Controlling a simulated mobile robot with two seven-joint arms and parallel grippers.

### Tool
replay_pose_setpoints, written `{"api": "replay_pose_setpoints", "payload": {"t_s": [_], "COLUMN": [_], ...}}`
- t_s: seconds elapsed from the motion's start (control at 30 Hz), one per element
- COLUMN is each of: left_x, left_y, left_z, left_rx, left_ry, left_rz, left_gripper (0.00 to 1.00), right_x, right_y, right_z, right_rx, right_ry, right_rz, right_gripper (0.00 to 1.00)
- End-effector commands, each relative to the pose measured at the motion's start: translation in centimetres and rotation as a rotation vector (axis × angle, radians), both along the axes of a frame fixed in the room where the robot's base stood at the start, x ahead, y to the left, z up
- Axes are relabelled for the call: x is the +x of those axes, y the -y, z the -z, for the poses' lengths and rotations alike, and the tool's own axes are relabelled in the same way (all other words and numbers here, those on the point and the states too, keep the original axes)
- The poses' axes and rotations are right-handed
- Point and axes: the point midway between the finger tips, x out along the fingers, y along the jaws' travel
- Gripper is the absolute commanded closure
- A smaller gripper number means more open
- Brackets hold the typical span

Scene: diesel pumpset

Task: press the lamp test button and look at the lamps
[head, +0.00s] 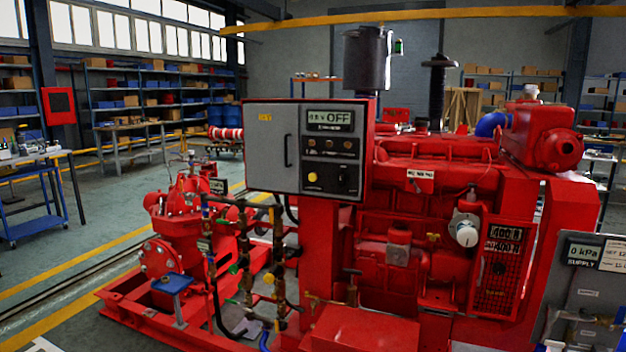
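A grey control box (274,150) is mounted on the red pumpset, near the middle of the head view. Its right-hand panel has a display (330,118) that reads "OFF" after some small characters. Below the display is a row of small round lamps (328,144), which look dark and brownish. A yellow round button (312,177) sits low on the panel, with a dark switch (343,180) to its right. I cannot read which control is the lamp test button. Neither of my grippers is in view.
The red diesel engine (430,210) fills the right half. A red pump (185,220) with pipes and valves stands at the left on a red base frame. A grey supply panel (585,285) stands at the lower right. The floor (100,235) at the left is clear.

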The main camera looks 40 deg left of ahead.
Motion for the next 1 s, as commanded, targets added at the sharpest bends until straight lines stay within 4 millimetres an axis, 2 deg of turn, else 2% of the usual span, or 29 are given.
{"api": "replay_pose_setpoints", "payload": {"t_s": [0.13, 0.37, 0.4, 1.0], "left_x": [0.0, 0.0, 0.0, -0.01], "left_y": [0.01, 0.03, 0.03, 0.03], "left_z": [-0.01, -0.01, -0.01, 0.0], "left_rx": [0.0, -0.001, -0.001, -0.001], "left_ry": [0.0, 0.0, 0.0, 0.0], "left_rz": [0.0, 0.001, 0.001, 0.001], "left_gripper": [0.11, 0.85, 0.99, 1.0], "right_x": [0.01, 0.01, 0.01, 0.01], "right_y": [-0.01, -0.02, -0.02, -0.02], "right_z": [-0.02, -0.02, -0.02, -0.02], "right_rx": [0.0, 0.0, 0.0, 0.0], "right_ry": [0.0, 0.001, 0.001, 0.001], "right_rz": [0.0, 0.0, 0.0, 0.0], "right_gripper": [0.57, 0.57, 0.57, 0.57]}}
